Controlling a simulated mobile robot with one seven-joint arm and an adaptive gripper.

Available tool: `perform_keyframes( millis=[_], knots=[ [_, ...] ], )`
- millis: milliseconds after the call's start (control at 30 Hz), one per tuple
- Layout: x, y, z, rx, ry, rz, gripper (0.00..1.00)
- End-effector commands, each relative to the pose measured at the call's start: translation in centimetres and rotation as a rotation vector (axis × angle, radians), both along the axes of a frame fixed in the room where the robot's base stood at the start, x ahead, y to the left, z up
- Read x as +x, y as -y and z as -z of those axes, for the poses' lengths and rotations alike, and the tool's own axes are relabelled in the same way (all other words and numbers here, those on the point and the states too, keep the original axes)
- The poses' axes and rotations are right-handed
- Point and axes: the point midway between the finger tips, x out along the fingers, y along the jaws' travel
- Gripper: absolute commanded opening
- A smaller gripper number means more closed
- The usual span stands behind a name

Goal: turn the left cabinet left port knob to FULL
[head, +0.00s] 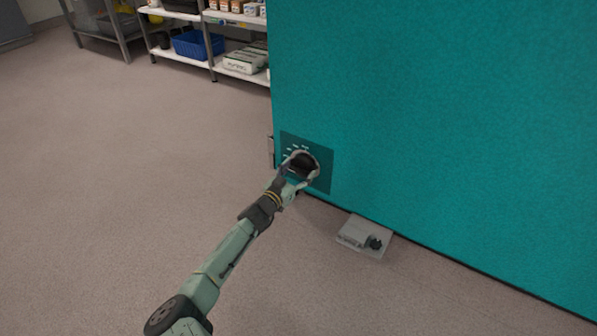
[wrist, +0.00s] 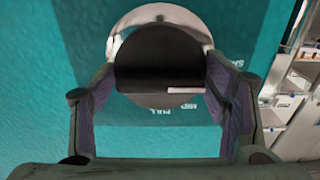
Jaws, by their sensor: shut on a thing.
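The knob (head: 304,163) sits on a dark teal label plate (head: 321,178) low on the teal cabinet, near its left edge. In the wrist view the knob (wrist: 150,62) is black with a shiny silver rim and carries a pale pointer line. That line lies level, towards the right finger. White lettering shows on the plate below and right of the knob; one word reads FULL, below the knob, and the pointer is not aimed straight at it. My gripper (wrist: 158,78) is shut on the knob, one finger on each side; its fingers hide part of the plate.
The large teal cabinet (head: 430,110) fills the right side. A small grey box with a dark knob (head: 365,236) stands low at its base. Shelves with a blue bin (head: 198,44) and cartons stand at the back. The floor on the left is clear.

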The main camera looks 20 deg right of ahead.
Motion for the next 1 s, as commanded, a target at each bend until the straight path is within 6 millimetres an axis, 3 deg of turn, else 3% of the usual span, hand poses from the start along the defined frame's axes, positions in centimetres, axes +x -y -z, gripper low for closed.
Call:
perform_keyframes(
  millis=[467, 1000],
  knots=[
    [0.08, -0.1, -0.01, 0.062, 0.077, -0.003, 0.41],
    [0.08, -0.14, 0.02, 0.355, 0.45, -0.003, 0.41]
  ],
)
